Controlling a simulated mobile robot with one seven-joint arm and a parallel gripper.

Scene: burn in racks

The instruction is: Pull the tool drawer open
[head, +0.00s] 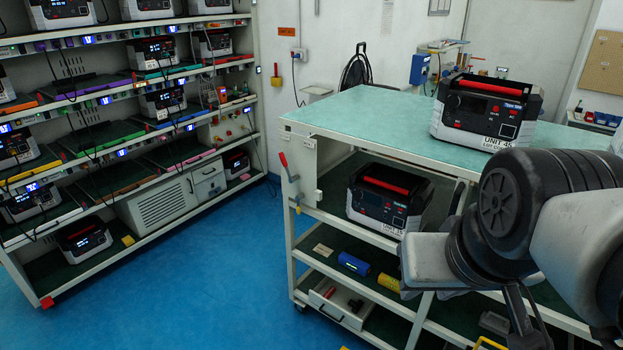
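A shallow pale drawer (335,310) sits low at the left end of the green-topped bench cart, near the bottom shelf. Its front has a dark bar handle, and small red and dark items show inside over its top edge. How far it is drawn out is hard to tell. My gripper (409,288) is at the right of the head view, in front of the cart, apart from the drawer and to its right. Its pale body shows, but its fingers are dark and unclear, so its opening cannot be read.
The cart's green top (365,115) bears a power unit (487,112); another unit (388,198) stands on the shelf below. A blue cylinder (353,263) and a yellow one (389,282) lie above the drawer. A rack (140,245) stands left; blue floor (200,300) between is clear.

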